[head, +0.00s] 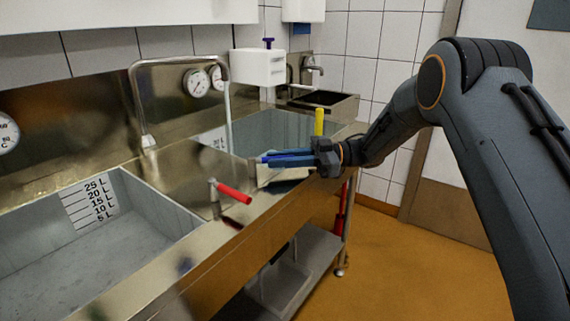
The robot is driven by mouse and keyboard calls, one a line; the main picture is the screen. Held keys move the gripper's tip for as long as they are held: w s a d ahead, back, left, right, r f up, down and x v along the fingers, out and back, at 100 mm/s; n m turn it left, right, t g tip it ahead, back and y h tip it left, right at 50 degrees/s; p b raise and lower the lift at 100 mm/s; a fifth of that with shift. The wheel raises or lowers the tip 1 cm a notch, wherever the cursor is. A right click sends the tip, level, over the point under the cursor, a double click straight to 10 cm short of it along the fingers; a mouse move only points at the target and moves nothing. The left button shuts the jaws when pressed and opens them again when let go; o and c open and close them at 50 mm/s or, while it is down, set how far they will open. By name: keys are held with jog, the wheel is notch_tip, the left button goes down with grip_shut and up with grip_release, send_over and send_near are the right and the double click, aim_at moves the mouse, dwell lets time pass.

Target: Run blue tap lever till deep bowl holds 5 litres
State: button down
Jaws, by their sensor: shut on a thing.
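My gripper (292,159) is shut on the blue tap lever (264,159) at the front rim of the sink unit; the fingers hide part of it. A swan-neck tap (178,60) arches from the back ledge. A thin pale line, which looks like running water (228,118), drops from its end toward the right basin (272,131). That basin has a white scale plate (213,138), partly hidden and too small to read. The left basin (120,245) has a scale marked 5 to 25 L (90,203) and looks empty. I cannot see the water level in the right basin.
A red lever (233,192) stands on the front rim, left of my gripper. A yellow handle (319,122) stands upright just behind my gripper. Round dials (196,82) hang on the back wall. A small hand basin (325,99) is beyond. Orange floor (390,255) is open at right.

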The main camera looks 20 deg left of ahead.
jog(key=shift+w+a+r, duration=0.1)
jog(key=shift+r, duration=0.05)
jog(key=c, duration=1.7)
grip_release()
jog(key=shift+c, duration=0.2)
jog(key=shift+b+v, duration=0.75)
jog(key=shift+v, duration=3.15)
